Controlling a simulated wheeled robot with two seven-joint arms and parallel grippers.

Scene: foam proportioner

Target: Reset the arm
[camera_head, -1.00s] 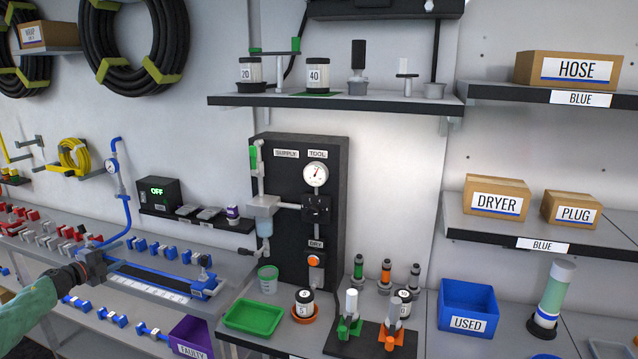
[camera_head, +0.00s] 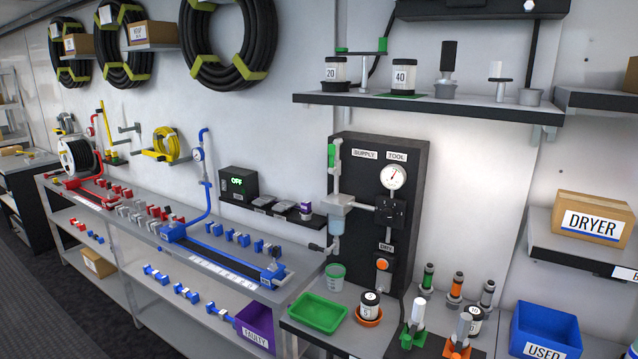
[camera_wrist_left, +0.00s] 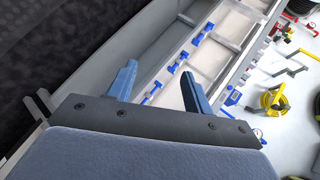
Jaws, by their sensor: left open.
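My left gripper (camera_wrist_left: 158,82) shows in the left wrist view. Its two blue fingers are spread apart with nothing between them. Beyond the fingers are the grey shelf unit and its blue fittings, at a distance and apart from the gripper. Neither of my arms shows in the head view now. The black foam panel (camera_head: 362,250) with its gauge (camera_head: 394,176) stands on the bench in the middle of the head view.
The long bench (camera_head: 150,232) carries red and blue fittings and a blue pipe rig (camera_head: 215,250). A purple bin (camera_head: 262,322), a green tray (camera_head: 317,313) and a blue USED bin (camera_head: 546,332) stand to the right. The dark floor (camera_head: 50,310) at lower left is clear.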

